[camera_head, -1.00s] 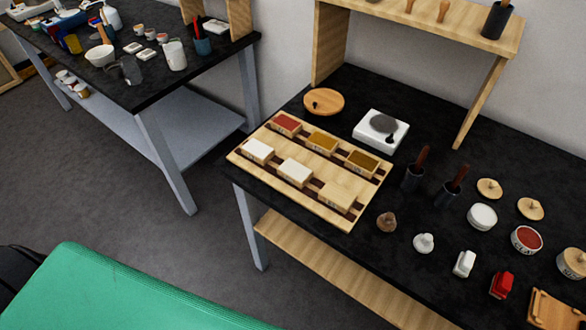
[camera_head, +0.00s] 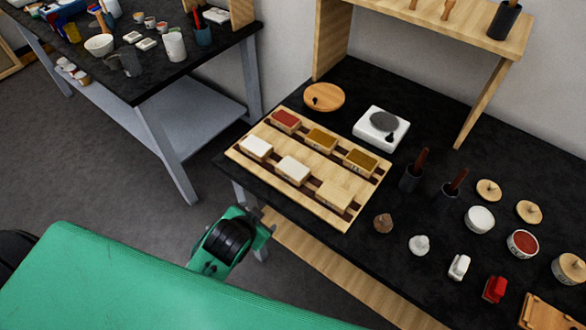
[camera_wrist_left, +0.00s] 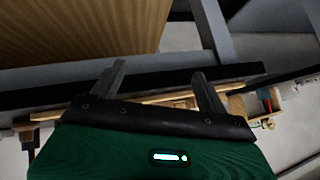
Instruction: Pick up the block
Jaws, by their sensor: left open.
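Several rectangular blocks stand in two rows on a light wooden board with dark slots in the head view. The back row has a red-topped block (camera_head: 286,121), an ochre-topped block (camera_head: 321,139) and a brown-yellow block (camera_head: 361,161). The front row has a white block (camera_head: 257,148), a cream block (camera_head: 293,170) and a plain wooden block (camera_head: 334,197). Which one is "the block" cannot be told. My left arm's green and black wrist is low in front of the board. My left gripper (camera_wrist_left: 160,84) is open, its fingers apart and empty, near the table edge in the wrist view.
The black table (camera_head: 352,90) carries a round wooden lid (camera_head: 324,96), a white scale (camera_head: 382,128), dark cups with handles and several small jars right of the board. A wooden shelf (camera_head: 425,17) stands behind. Another cluttered table (camera_head: 150,75) is at the left.

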